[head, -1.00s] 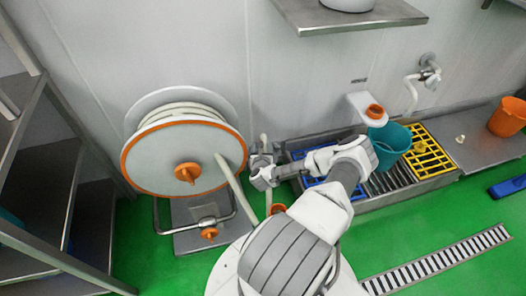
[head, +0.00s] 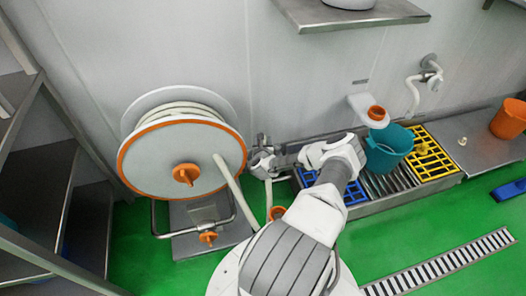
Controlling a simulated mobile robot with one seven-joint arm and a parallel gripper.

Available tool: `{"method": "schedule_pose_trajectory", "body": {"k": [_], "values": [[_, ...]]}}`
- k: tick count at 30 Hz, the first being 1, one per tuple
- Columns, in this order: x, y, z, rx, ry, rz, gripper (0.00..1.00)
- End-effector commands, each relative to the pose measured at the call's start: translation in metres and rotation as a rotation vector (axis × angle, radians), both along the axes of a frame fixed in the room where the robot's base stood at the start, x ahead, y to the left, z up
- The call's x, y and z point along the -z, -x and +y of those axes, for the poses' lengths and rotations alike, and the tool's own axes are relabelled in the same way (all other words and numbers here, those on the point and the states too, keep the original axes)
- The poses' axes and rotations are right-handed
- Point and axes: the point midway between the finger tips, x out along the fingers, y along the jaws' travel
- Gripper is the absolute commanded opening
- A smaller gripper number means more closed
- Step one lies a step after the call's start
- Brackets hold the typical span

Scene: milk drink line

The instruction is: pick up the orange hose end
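The orange hose end (head: 277,212) hangs low beside the hose reel, just left of my forearm. A pale length of hose (head: 268,192) runs down to it from beside my gripper. My gripper (head: 264,165) is above the orange end, in front of the wall and right of the reel. It points left and is small in view. I cannot tell whether its fingers are apart or closed, or whether they touch the hose. The hose reel (head: 150,163) has a pale disc with an orange rim and an orange knob; its hose slants down behind my arm.
A drain trough (head: 360,212) with blue and yellow grates runs along the wall at right, with a teal bucket (head: 388,147) over it. A metal shelf (head: 350,17) juts out above. A rack (head: 75,215) stands at left. Green floor (head: 430,232) is open at front right.

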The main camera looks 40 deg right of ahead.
Motion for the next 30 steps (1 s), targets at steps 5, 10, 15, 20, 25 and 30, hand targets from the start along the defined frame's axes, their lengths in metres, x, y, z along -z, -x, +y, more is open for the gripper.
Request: {"method": "schedule_pose_trajectory", "body": {"k": [5,10,15,20,25,30], "values": [[0.0001,0.0002,0.0002,0.000,0.000,0.000,0.22],[0.0007,0.0005,0.0004,0.000,-0.001,0.001,0.00],[0.0012,0.0008,0.0007,0.000,-0.001,0.001,0.00],[0.0017,0.0010,0.0009,0.000,-0.002,0.002,0.00],[0.0022,0.0012,0.0011,0.000,-0.004,0.004,0.00],[0.0027,0.0014,0.0014,0.000,-0.004,0.004,0.00]]}}
